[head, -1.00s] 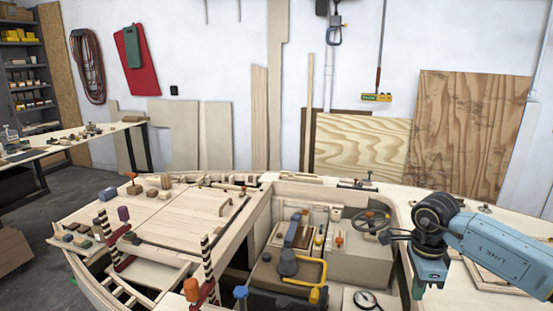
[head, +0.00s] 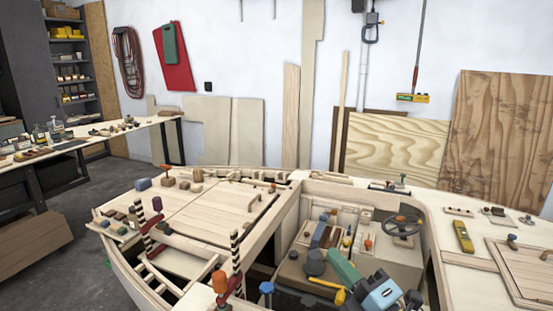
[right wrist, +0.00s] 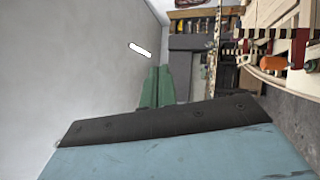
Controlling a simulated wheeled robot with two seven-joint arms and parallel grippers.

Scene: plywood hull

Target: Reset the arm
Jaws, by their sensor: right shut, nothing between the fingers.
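My right gripper (head: 332,254) is at the bottom of the head view, its green fingers pointing up and to the left in front of the hull's cockpit. In the right wrist view its green fingers (right wrist: 155,88) lie together with nothing between them. My blue arm link shows behind it at the lower edge. The plywood hull (head: 268,232) fills the lower half of the head view. My left gripper is in neither view.
The cockpit holds a steering wheel (head: 402,226) and a yellow handle. Clamps with striped bars (head: 236,246) stand on the left deck. A yellow tool (head: 463,237) lies on the right deck. A workbench (head: 150,122) stands at the left wall.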

